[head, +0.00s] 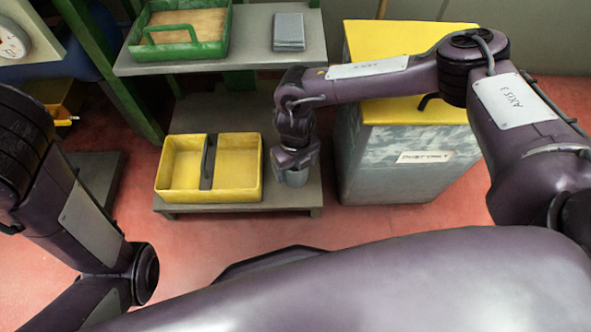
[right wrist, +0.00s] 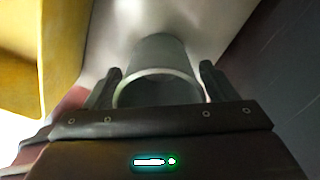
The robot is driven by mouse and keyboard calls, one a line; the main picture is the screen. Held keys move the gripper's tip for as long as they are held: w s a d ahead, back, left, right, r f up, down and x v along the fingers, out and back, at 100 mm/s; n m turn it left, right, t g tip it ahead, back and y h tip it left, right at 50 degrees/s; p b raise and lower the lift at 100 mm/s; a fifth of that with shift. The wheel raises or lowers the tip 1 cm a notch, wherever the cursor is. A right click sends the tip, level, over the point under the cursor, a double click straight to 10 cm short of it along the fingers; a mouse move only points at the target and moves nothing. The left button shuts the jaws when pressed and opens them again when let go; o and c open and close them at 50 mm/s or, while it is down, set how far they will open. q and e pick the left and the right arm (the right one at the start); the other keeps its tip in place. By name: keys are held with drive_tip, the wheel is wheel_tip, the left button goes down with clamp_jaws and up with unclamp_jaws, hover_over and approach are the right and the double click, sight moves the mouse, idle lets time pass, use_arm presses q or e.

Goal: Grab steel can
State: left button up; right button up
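The steel can (head: 296,178) is a small grey metal cylinder on the low grey shelf, right of the yellow tray. My right gripper (head: 296,163) points down over it and hides its upper part. In the right wrist view, the can (right wrist: 160,75) shows its round open rim between the two fingers of my right gripper (right wrist: 160,80). The fingers stand on either side of the can, and narrow gaps seem to show beside it, so the gripper looks open around it. My left arm is at the left of the head view; its gripper is out of view.
The yellow two-part tray (head: 236,168) with a dark handle is left of the can and also shows in the wrist view (right wrist: 62,50). A grey cabinet (head: 400,165) with a yellow top stands close on the right. An upper shelf (head: 240,58) holds a green tray (head: 212,45) and grey slabs (head: 289,30).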

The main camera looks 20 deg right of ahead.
drive_tip(key=c, duration=1)
